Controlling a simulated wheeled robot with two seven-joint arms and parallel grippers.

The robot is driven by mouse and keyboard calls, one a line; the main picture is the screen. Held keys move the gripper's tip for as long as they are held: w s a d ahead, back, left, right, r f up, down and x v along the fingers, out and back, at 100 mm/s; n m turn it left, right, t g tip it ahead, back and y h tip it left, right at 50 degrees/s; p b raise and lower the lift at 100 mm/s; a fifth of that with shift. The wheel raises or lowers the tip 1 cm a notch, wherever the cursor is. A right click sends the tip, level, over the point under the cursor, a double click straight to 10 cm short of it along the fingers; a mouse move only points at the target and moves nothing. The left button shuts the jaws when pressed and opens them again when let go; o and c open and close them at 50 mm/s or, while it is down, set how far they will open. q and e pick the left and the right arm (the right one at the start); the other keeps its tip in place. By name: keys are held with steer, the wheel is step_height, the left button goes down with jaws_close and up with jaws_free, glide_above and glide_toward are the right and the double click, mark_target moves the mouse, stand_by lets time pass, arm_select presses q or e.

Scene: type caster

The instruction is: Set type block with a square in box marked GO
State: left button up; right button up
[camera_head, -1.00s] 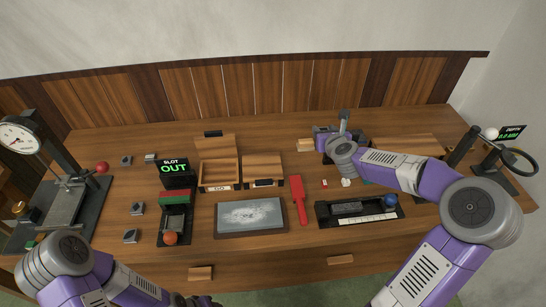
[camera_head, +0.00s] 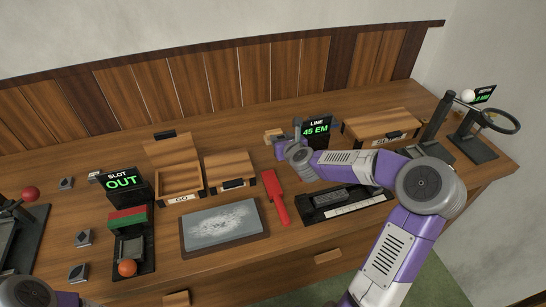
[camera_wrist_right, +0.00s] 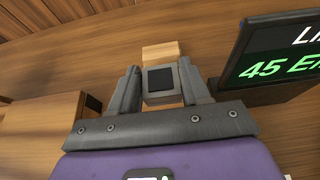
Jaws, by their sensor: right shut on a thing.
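My right gripper (camera_head: 277,141) is at the back middle of the bench, beside the LINE display. In the right wrist view its fingers (camera_wrist_right: 160,88) are shut on a small grey type block (camera_wrist_right: 161,79) with a dark square face. A pale wooden piece (camera_wrist_right: 161,50) shows just behind the block; whether they touch I cannot tell. The box marked GO (camera_head: 181,199) stands left of the gripper, its lid (camera_head: 168,153) swung up at the back and its inside showing empty. My left gripper is out of view; only part of that arm shows at the lower left.
A closed box (camera_head: 230,168) stands right of GO. The SLOT display (camera_head: 121,181) reads OUT; the LINE display (camera_head: 317,130) reads 45 EM. Several grey type blocks (camera_head: 83,238) lie at left. A grey slab (camera_head: 221,226), red paddle (camera_head: 274,196) and black tray (camera_head: 345,207) are in front.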

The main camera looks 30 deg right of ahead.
step_height(320, 180, down, 5)
steer(key=shift+f+b, duration=0.15)
steer(key=shift+b, duration=0.75)
steer(key=o, duration=0.7)
steer(key=shift+f, duration=0.1)
steer(key=shift+o, duration=1.1)
